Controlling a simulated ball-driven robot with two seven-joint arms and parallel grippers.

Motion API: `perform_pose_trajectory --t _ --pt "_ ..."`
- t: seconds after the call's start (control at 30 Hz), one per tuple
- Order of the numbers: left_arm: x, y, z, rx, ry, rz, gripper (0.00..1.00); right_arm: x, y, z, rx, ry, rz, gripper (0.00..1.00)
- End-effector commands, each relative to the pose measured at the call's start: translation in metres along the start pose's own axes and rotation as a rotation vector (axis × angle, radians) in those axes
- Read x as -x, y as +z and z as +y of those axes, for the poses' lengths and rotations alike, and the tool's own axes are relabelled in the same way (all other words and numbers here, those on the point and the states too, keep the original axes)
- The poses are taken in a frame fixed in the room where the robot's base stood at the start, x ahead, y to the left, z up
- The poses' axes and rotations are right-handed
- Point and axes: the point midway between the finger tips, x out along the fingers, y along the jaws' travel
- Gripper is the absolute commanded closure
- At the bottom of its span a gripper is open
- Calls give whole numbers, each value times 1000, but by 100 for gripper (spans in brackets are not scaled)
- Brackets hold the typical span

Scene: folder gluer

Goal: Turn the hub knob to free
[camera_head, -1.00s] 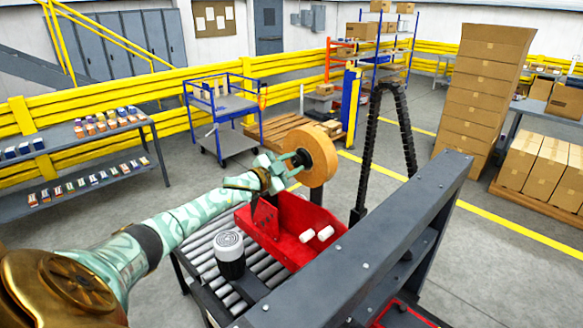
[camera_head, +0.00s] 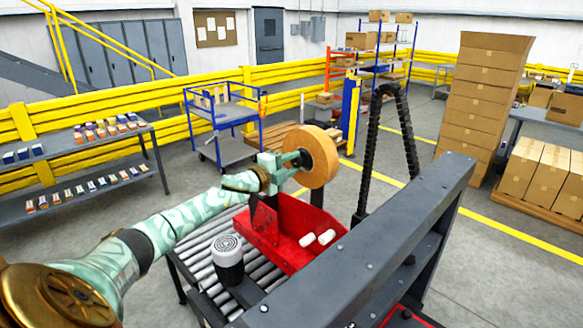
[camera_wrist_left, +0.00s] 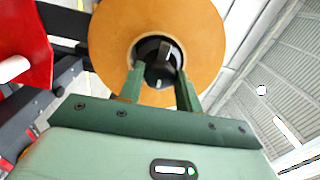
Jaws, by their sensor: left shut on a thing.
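The hub knob (camera_wrist_left: 158,62) is a dark knob with a grey bar across it. It sits in the middle of an orange-tan roll (camera_wrist_left: 205,35), which also shows in the head view (camera_head: 318,160). My left gripper (camera_wrist_left: 160,78) is at the roll's centre with one finger on each side of the knob, shut on it. In the head view my left gripper (camera_head: 291,161) reaches the roll's near face from the left, and the knob is hidden by the fingers there. My right gripper is in neither view.
A red tray (camera_head: 282,218) with two white rolls (camera_head: 318,239) lies below the roll. A dark-and-white cylinder (camera_head: 228,257) stands on the roller conveyor (camera_head: 205,262). A dark grey beam (camera_head: 400,225) crosses at the right. A black cable arch (camera_head: 370,150) stands behind.

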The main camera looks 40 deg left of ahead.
Motion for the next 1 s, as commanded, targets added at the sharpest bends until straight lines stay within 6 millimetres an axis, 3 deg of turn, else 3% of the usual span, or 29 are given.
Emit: perform_pose_trajectory --t 0.67,0.7,0.73,1.0 --pt "0 0 2 -57 3 1 88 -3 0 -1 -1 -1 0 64" --pt "0 0 2 -57 3 1 55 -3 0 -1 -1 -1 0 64" --pt "0 0 2 -57 3 1 46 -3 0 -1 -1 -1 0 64" --pt "0 0 1 -56 2 0 45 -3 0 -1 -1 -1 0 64"
